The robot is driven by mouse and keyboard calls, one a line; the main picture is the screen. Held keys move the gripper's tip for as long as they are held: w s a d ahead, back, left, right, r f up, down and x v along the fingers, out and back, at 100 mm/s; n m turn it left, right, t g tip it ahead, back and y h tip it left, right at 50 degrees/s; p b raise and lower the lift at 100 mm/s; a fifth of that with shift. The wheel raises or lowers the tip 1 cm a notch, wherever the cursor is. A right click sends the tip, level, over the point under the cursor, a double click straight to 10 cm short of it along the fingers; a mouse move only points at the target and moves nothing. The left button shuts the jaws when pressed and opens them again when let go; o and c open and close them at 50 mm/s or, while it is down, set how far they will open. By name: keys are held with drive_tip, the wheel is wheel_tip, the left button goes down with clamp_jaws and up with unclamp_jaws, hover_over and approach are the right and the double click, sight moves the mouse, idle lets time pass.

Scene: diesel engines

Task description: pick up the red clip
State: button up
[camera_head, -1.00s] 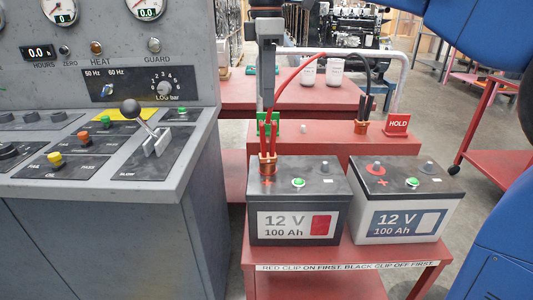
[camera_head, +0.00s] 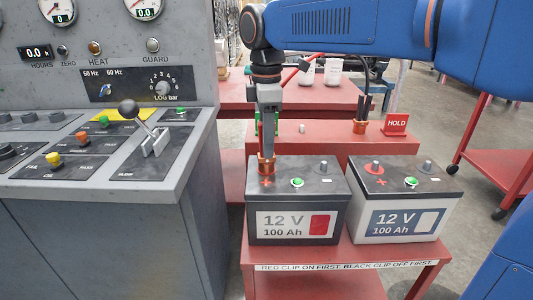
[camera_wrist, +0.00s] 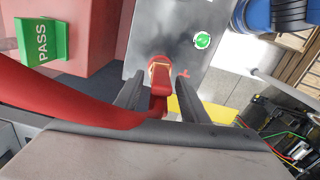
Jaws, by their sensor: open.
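The red clip (camera_wrist: 159,82) has copper-coloured jaws and stands on the red-marked post of the left battery (camera_head: 297,190). In the head view its copper jaws (camera_head: 266,165) show just below my gripper (camera_head: 268,145), which hides its upper part. In the wrist view my gripper (camera_wrist: 160,98) is open, with one dark finger on each side of the clip's red handle. A gap shows beside the handle, and I cannot tell whether either finger touches it. A thick red cable (camera_wrist: 60,100) runs from the clip to the left.
A second battery (camera_head: 407,198) stands close on the right. The control console (camera_head: 110,160) with its lever is on the left. A black-handled clip (camera_head: 361,120) and a red HOLD sign (camera_head: 396,123) are on the shelf behind.

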drive_tip(key=shift+f, duration=0.55)
clamp_jaws()
